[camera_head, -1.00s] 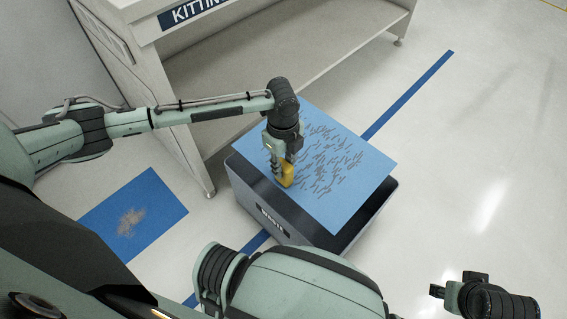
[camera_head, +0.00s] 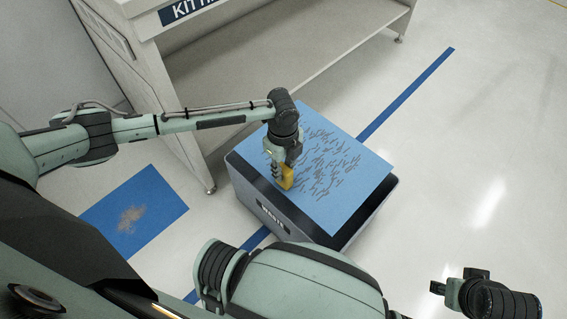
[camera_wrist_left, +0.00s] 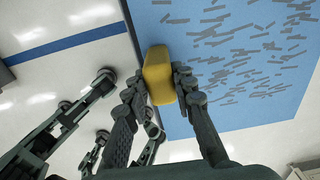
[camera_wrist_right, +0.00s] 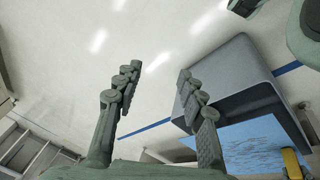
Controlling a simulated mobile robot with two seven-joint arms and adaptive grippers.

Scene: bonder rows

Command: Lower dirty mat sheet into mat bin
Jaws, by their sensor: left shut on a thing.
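The dirty mat sheet (camera_head: 338,165) is a flat blue sheet with many dark streaks, lying level over the mouth of the grey mat bin (camera_head: 368,218). My left gripper (camera_head: 284,177) is shut on the yellow tab (camera_wrist_left: 158,75) at the sheet's edge, above the bin's labelled front side. My right gripper (camera_wrist_right: 156,78) is open and empty, apart from the bin, at the lower right of the head view.
A kitting bench (camera_head: 270,65) with a low shelf stands just behind the bin. A blue floor mat (camera_head: 135,212) with a brown stain lies at the left. A blue line (camera_head: 410,90) runs along the floor under the bin. The floor at the right is clear.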

